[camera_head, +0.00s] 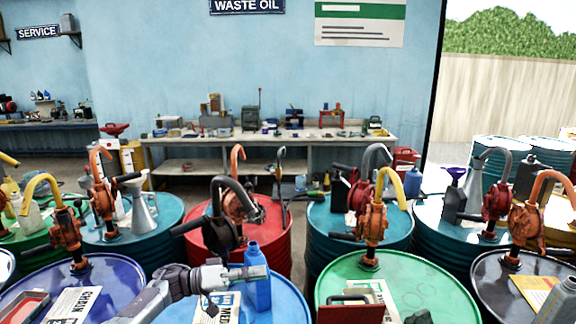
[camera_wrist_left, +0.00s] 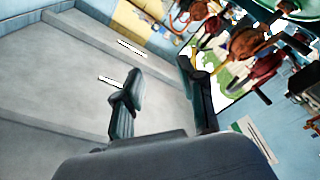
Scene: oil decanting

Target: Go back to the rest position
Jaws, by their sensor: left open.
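My left arm comes in from the bottom left in the head view. My left gripper (camera_head: 240,274) is over the blue drum (camera_head: 290,303) at the front middle, in front of or beside a blue bottle (camera_head: 257,292); the overlap hides whether they touch. In the left wrist view my left gripper (camera_wrist_left: 160,92) has its two dark fingers spread, with nothing between them. The blue bottle stands upright on the drum beside a paper label (camera_head: 222,308). My right gripper does not show.
Drums with hand pumps stand close around: a green drum (camera_head: 440,285) to the right, a dark blue drum (camera_head: 120,275) to the left, a red drum (camera_head: 280,235) behind. A workbench (camera_head: 340,136) stands along the back wall.

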